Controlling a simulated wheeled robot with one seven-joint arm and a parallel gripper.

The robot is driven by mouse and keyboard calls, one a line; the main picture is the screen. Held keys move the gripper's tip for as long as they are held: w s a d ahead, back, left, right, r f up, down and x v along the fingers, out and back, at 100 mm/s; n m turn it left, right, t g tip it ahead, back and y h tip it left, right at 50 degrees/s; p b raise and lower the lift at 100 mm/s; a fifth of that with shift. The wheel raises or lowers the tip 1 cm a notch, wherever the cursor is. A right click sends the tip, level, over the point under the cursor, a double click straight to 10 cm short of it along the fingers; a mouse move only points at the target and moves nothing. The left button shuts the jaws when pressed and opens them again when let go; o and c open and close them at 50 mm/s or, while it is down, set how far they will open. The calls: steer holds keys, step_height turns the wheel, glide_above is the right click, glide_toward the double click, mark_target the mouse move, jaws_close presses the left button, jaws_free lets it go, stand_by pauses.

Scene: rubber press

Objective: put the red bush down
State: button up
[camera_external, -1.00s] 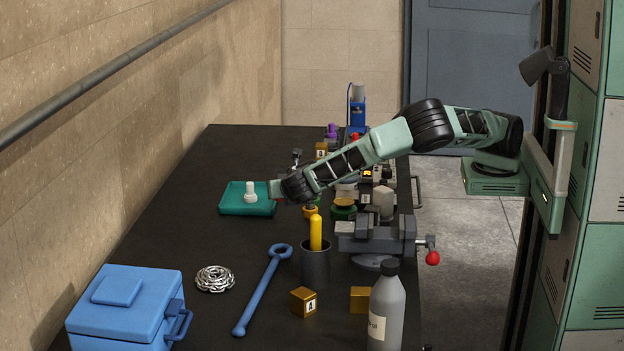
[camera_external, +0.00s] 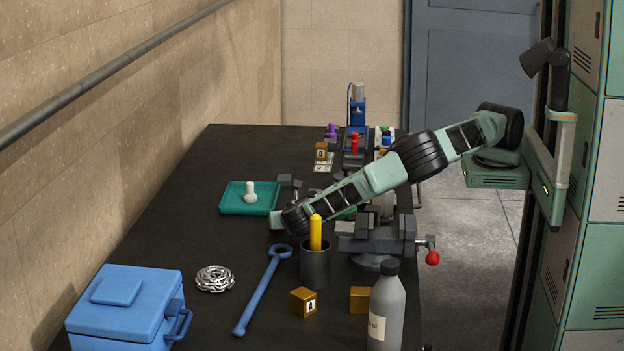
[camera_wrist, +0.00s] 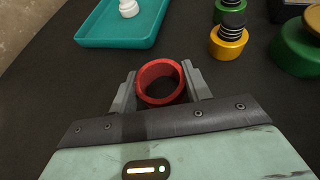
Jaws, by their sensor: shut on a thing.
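The red bush (camera_wrist: 160,100) is a short red ring with an open bore, seen from above in the wrist view. My gripper (camera_wrist: 160,85) is shut on it, with one grey finger on each side. The bush is over the dark bench top (camera_wrist: 60,105). Whether its underside touches the bench I cannot tell. In the external view my wrist hangs low over the bench, to the right of and nearer than the teal tray, and hides the bush.
A teal tray (camera_external: 228,207) holding a white part (camera_external: 250,192) lies just beyond the bush. A yellow-based part (camera_wrist: 229,42) and a green one (camera_wrist: 297,50) stand to the right. A dark cup (camera_external: 315,268), a blue wrench (camera_external: 260,289) and a vise (camera_external: 375,240) are nearby.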

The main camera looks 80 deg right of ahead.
steer(key=o, duration=1)
steer(key=shift+c, duration=0.2)
steer(key=shift+a+r, duration=0.15)
steer(key=b+v, duration=0.1)
steer(key=v, duration=0.3)
steer(key=shift+s+a+b, duration=0.15)
steer(key=shift+a+b, duration=0.15)
steer(key=shift+b, duration=0.05)
step_height(320, 180, up, 7)
steer(key=b, duration=0.1)
steer(key=shift+r, duration=0.2)
